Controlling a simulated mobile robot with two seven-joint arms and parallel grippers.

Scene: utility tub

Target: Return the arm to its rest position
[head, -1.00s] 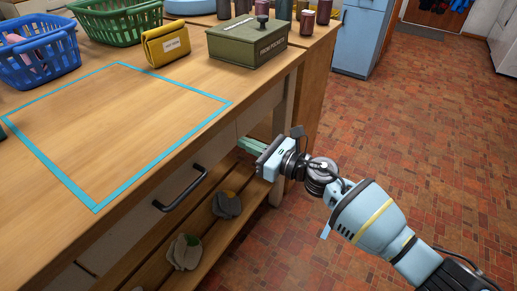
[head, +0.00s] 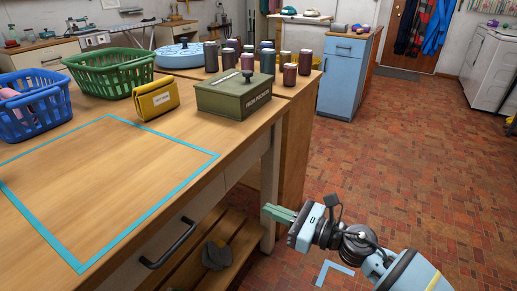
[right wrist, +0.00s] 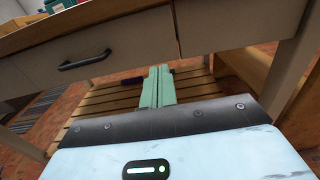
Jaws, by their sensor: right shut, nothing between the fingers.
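My right gripper (head: 280,214) is shut and empty, in the air in front of the wooden bench (head: 190,185), apart from it, near its right front leg. In the right wrist view its two green fingers (right wrist: 158,88) lie together with nothing between them, pointing toward the drawer front and slatted shelf. My right arm comes in from the lower right of the head view. My left gripper is not in either view.
On the bench are a teal tape outline (head: 150,220), a blue basket (head: 28,112), a green basket (head: 112,78), a yellow pouch (head: 157,98) and a green box (head: 232,98). A drawer handle (head: 168,245) juts from the front. The brick floor (head: 420,170) at right is open.

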